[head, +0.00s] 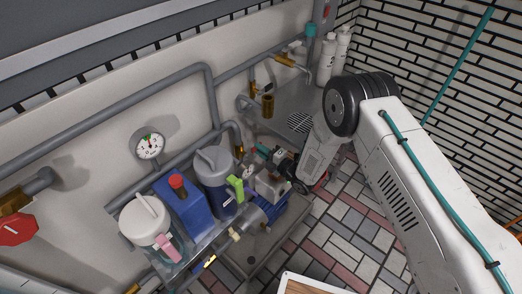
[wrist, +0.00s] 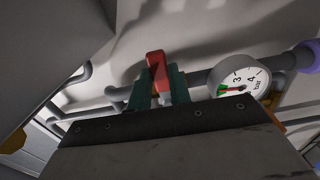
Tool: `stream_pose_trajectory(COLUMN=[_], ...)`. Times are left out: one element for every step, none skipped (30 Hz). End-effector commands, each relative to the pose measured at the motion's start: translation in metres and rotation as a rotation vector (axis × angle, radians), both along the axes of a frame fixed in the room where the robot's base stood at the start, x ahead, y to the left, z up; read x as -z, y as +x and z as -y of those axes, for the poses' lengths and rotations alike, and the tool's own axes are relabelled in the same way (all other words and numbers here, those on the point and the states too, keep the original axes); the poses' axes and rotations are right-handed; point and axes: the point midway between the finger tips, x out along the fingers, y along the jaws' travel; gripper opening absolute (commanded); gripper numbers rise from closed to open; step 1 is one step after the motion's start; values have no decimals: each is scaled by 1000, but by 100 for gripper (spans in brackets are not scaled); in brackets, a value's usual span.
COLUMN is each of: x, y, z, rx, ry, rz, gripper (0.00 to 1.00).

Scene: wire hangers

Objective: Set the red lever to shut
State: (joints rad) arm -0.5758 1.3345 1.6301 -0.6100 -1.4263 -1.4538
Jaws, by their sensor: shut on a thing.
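The red lever (wrist: 156,62) shows in the wrist view between the two teal fingertips of my gripper (wrist: 163,86). The fingers are shut on it, and its upper end stands out above them. It points nearly straight up in that picture; whether this is its open or shut setting I cannot tell. In the head view my gripper (head: 268,153) reaches left from the arm, low by the wall pipes behind the blue pump unit. The lever cannot be made out there.
A round pressure gauge (wrist: 239,80) is right of the lever in the wrist view. In the head view, a dark blue canister (head: 213,178), a blue box (head: 180,211) and a white-lidded jar (head: 146,219) stand left of my gripper. Grey pipes (head: 110,108) run along the wall.

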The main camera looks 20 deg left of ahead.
Motion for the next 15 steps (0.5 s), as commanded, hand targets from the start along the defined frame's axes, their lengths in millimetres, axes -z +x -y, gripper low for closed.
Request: stream_pose_trajectory(x=[1,1,1,1,1,1,1,1,1,1,1,1,1,1,1], y=[0,0,0,0,0,0,0,0,0,0,0,0,0,-1,-1], z=[0,1,1,1,0,0,1,0,0,0,0,0,1,2,4], rx=[0,0,0,0,0,0,0,0,0,0,0,0,1,1,1], ry=[-1,-1,-1,-1,-1,-1,-1,-1,-2,-2,-2,-1,-2,-2,-2], rz=[-3,-3,-3,-2,-2,-2,-2,-2,-1,-1,-1,0,-1,-1,-1], gripper=[0,0,28,36,42,42,42,42,42,42,42,42,42,42,42])
